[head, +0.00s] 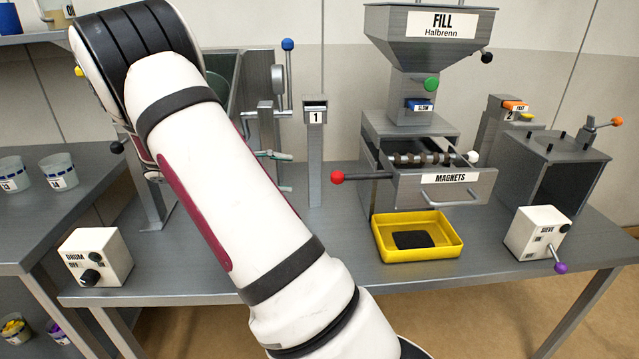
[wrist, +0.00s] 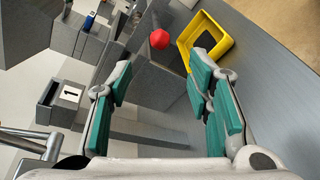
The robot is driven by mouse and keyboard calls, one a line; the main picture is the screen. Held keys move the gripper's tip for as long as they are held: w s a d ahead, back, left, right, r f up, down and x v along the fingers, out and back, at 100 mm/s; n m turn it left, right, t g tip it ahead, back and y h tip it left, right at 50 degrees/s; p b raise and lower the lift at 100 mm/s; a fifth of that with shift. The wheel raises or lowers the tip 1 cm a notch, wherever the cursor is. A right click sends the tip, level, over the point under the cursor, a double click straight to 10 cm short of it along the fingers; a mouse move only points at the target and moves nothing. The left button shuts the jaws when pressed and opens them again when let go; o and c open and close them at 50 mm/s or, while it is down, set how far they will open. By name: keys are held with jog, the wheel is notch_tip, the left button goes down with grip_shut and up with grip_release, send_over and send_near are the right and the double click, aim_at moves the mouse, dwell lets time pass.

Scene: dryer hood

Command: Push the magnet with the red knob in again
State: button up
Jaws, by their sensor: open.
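The red knob (head: 337,176) sits at the end of a dark rod that sticks out to the left of the magnet housing (head: 378,200). The drawer marked MAGNETS (head: 450,179) stands forward of the housing, and bars with dark bands show above its front. A white knob (head: 473,157) is at the right of these bars. In the wrist view the red knob (wrist: 159,39) is ahead, beyond the fingertips. My gripper (wrist: 160,82) is open, with nothing between its teal-padded fingers. In the head view my arm hides most of the gripper; fingers show left of the red knob.
A yellow tray (head: 440,252) with dark material stands below the drawer. The post marked 1 (head: 315,150) stands left of the red knob, close to my gripper. The FILL hopper (head: 425,45) is above.

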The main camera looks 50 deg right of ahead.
aim_at(338, 178)
jog(key=x, duration=1.3)
jog(key=shift+s+d+f, duration=0.1)
jog(key=shift+s+d, duration=0.1)
jog(key=shift+c, duration=0.2)
